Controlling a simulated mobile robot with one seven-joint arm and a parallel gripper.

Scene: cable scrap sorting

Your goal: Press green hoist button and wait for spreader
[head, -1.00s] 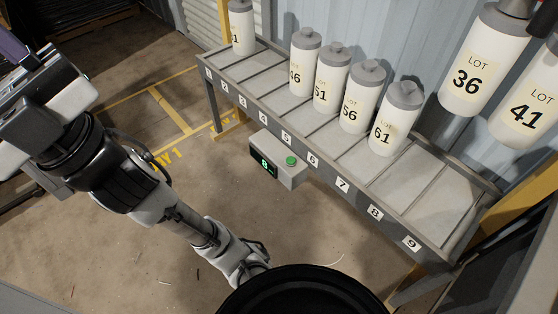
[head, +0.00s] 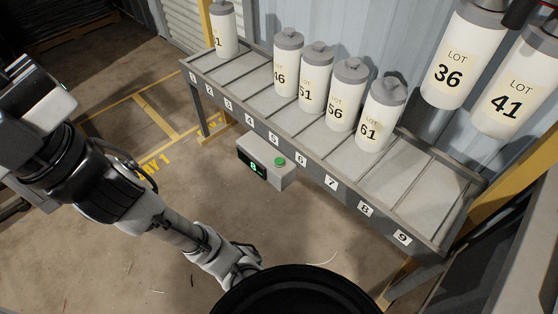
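The green hoist button (head: 280,161) sits on top of a grey control box (head: 266,170) fixed to the front of the rack, below slots 5 and 6. The box has a small lit green display (head: 253,168). Two white canisters, LOT 36 (head: 462,55) and LOT 41 (head: 515,85), hang at the upper right. Only a dark and red piece of what may be the spreader (head: 520,12) shows above them. My arm's end (head: 238,265) is low, in front of the box and apart from the button. My gripper's fingers cannot be made out beside the black round part in front.
A numbered rack (head: 425,190) holds several white canisters, including LOT 46 (head: 287,75), 51, 56 and 61 (head: 377,118), with one more at its far left. Slots 7 to 9 look empty. Yellow posts stand by the rack. The floor before it is mostly clear, with small cable scraps.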

